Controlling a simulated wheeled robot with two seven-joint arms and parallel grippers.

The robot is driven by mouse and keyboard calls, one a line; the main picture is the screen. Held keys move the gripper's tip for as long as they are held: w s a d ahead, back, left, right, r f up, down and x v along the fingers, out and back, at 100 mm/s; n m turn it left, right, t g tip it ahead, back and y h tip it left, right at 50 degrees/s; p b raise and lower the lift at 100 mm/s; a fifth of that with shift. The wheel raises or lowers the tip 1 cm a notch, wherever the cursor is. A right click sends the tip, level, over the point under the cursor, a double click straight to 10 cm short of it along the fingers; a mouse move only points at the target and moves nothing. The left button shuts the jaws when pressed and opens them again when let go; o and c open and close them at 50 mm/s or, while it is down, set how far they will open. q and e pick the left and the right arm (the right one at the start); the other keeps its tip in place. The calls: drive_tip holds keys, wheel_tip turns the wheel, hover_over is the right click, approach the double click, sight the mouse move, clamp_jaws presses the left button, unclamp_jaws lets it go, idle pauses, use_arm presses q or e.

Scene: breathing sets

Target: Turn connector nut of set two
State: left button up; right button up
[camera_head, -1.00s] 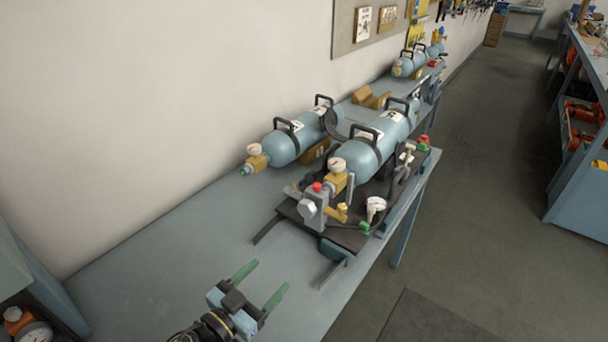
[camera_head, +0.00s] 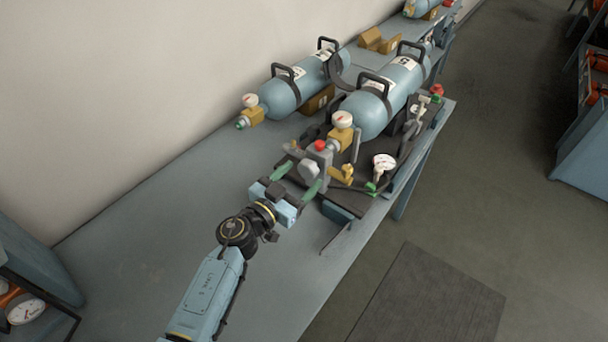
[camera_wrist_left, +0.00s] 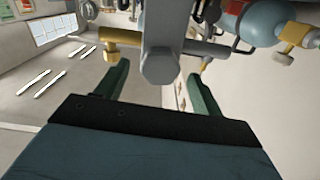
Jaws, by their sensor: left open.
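The breathing set nearest me has a blue cylinder (camera_head: 370,112) on a dark mount, with a yellow valve fitting and a grey block with a red cap (camera_head: 320,146). Its connector nut (camera_head: 309,172) is a grey knob on the front of that block. My left gripper (camera_head: 301,176) is open, with its two green fingers on either side of the nut. In the left wrist view the grey nut (camera_wrist_left: 160,66) is between the finger tips, with visible space on both sides. Whether the fingers reach past its front face is unclear. My right gripper is not in view.
A second blue cylinder (camera_head: 285,98) with a gauge lies behind, nearer the wall. A white gauge (camera_head: 384,162) and hoses sit right of the block. The bench (camera_head: 150,235) is clear at left. A dark mat (camera_head: 425,300) lies on the floor.

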use_arm(q)
drive_tip(key=shift+x, duration=0.95)
drive_tip(key=shift+w+d, duration=0.1)
drive_tip(key=shift+w, duration=0.05)
drive_tip(key=c, duration=1)
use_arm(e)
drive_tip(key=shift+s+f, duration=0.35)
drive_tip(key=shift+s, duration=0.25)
